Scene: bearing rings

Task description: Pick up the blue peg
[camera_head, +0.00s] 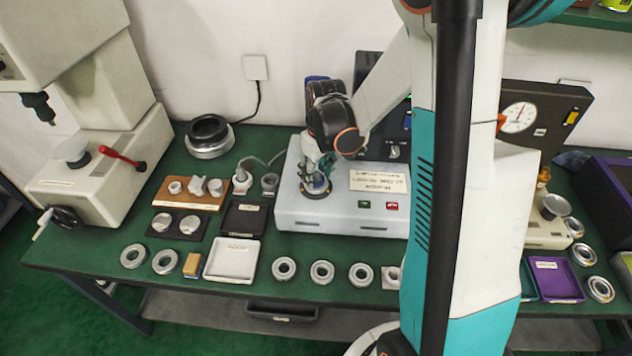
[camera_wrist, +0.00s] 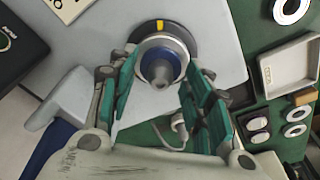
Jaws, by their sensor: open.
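A blue round peg (camera_wrist: 163,60), seen nearly end-on with a pale ring and a metal centre, stands on a black disc (camera_wrist: 181,32) with a yellow mark. The disc is on top of the light grey box (camera_head: 325,209). In the head view a bit of blue (camera_head: 317,185) shows at the disc, mostly hidden by my gripper (camera_head: 318,168). In the wrist view my gripper (camera_wrist: 160,72) has its teal fingers spread on both sides of the peg, with nothing clamped. Whether the fingers touch it I cannot tell.
A dial gauge box (camera_head: 540,115) stands right of my arm. Left of the grey box are a wooden block with metal parts (camera_head: 190,193), a black tray (camera_head: 244,219) and a white tray (camera_head: 231,262). Several bearing rings (camera_head: 284,269) line the green table's front edge.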

